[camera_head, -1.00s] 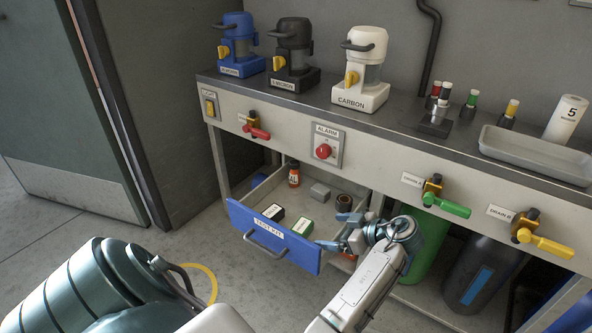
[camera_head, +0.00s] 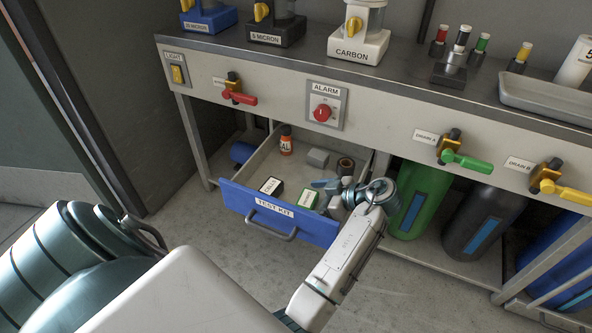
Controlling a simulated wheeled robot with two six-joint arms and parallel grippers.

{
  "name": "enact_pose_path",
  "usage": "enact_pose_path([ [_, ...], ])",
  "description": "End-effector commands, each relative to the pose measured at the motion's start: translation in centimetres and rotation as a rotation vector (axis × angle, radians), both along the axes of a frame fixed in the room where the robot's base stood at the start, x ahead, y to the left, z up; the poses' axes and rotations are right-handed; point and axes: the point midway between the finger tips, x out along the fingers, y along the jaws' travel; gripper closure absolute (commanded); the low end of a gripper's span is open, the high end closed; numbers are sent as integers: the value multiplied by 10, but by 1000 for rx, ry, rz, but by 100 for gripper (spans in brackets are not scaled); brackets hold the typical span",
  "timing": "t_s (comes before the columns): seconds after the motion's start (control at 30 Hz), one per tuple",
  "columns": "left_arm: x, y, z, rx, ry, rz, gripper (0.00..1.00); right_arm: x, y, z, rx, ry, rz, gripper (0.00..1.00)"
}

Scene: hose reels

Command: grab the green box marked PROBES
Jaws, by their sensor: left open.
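The small green box (camera_head: 308,196) has a white top label too small to read surely. It lies in the open blue-fronted drawer (camera_head: 279,219) labelled TEST KIT, near the drawer front. My left gripper (camera_head: 322,198) is open over the drawer, just right of the green box, with its fingers pointing left toward it. I cannot tell whether a fingertip touches the box. The gripper partly hides the drawer's right side. My right gripper is not in view.
An orange bottle (camera_head: 286,141), a grey block (camera_head: 317,158) and a dark round item (camera_head: 345,166) lie farther back. The bench (camera_head: 280,68) overhangs the drawer. A green cylinder (camera_head: 425,197) stands right.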

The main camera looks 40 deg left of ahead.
Motion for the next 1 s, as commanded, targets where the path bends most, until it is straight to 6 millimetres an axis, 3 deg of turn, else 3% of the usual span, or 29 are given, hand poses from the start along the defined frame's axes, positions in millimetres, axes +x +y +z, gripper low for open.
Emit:
enact_pose_path([
  [0.27,-1,-2,-2,0,0,2,9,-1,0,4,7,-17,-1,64],
  [0.53,-1,-2,-2,0,0,2,60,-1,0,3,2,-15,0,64],
  [0.83,-1,-1,-1,0,0,1,60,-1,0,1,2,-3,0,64],
  [1.0,2,2,10,1,-2,-2,60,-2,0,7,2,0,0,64],
])
